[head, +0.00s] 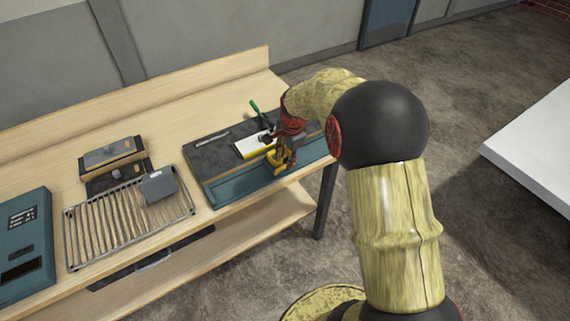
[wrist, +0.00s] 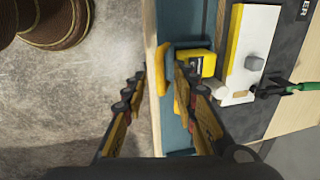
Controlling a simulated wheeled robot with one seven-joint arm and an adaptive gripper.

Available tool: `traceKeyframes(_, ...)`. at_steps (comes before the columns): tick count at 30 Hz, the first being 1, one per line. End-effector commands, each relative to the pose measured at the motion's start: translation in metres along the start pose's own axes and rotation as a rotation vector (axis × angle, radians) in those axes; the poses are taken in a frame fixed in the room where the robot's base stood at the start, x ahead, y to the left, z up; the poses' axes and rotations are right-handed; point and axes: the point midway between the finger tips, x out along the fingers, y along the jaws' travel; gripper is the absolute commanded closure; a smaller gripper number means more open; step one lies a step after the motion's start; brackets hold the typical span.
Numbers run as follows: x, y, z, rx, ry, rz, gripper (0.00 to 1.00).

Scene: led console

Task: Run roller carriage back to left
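A yellow-and-black block sits on the teal rail (head: 240,190) along the front of the right-hand station; in the wrist view the yellow block (wrist: 196,60) shows with a thin yellow upright plate (wrist: 163,68) beside it. I cannot tell for certain whether this is the roller carriage. A grey block (head: 158,187) also rests at the right end of a slatted roller rack (head: 110,222). My gripper (head: 281,158) is at the yellow block, and in the wrist view my gripper (wrist: 161,72) is open, its fingers on either side of the yellow plate. Contact cannot be told.
A white-and-yellow pad (head: 255,145) and a green-handled tool (head: 255,107) lie behind the rail. A teal box (head: 22,245) and a dark-and-wood unit (head: 110,158) stand to the left. The bench's front edge runs under my gripper, with bare floor beyond.

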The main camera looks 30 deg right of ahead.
Motion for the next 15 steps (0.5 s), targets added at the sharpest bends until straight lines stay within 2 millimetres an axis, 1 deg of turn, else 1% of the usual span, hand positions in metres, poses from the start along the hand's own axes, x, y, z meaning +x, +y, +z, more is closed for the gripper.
traceKeyframes(1, 0.008, 0.001, 0.000, 0.000, -0.001, 0.002, 0.72)
traceKeyframes(3, 0.016, 0.001, 0.000, -0.001, -0.001, 0.002, 0.72)
traceKeyframes(6, 0.023, 0.000, 0.000, -0.001, 0.000, 0.000, 0.72)
traceKeyframes(15, 0.026, 0.000, 0.000, -0.001, 0.000, -0.001, 0.72)
